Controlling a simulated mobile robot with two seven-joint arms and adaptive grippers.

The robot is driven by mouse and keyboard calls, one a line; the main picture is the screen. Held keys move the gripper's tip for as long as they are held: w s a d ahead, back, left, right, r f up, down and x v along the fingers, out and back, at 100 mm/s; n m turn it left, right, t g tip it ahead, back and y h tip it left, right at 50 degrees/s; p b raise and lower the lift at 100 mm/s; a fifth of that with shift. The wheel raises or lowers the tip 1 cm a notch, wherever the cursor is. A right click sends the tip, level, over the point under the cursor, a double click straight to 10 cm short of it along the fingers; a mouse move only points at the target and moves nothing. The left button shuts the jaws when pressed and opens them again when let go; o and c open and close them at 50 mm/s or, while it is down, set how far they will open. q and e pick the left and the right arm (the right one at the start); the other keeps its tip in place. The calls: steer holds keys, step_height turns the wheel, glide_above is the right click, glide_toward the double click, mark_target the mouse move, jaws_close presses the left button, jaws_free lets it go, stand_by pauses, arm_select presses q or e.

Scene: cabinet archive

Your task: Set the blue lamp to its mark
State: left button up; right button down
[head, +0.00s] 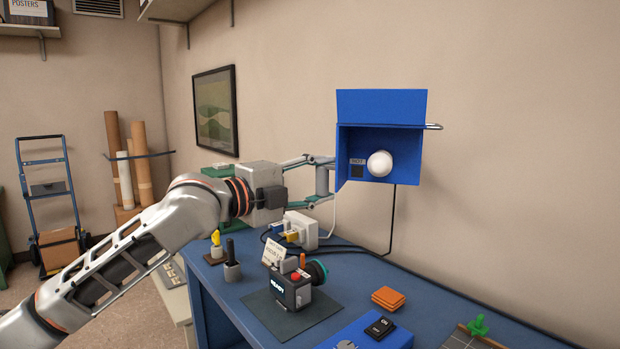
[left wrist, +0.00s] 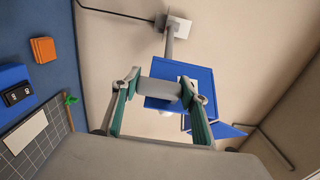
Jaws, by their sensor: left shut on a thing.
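The blue lamp (head: 381,106) is a blue open-fronted box with a raised flap and a round white bulb (head: 380,163). It hangs above the desk against the wall. My left gripper (head: 324,178) is at the lamp's left side, its fingers partly hidden behind the lamp's edge. In the left wrist view my left gripper (left wrist: 165,90) is shut on a grey block at the lamp's blue panel (left wrist: 156,68). A grey arm (left wrist: 168,43) runs from the panel to a wall plate. I cannot make out the lamp's mark. My right gripper is out of view.
The blue desk (head: 222,285) below holds a black device (head: 291,290) with a red button, a white socket block (head: 302,230) with cables, orange blocks (head: 388,298) and a switch box (head: 379,328). A framed picture (head: 216,110) hangs left of the lamp.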

arm_select(q)
steer(key=shift+s+d+f, duration=0.1)
steer(key=shift+d+f, duration=0.05)
steer(key=shift+f, duration=0.25)
steer(key=o, duration=1.6)
steer(key=shift+r, duration=0.2)
steer(key=shift+a, duration=0.2)
steer(key=v, duration=1.2)
steer(key=shift+d, duration=0.1)
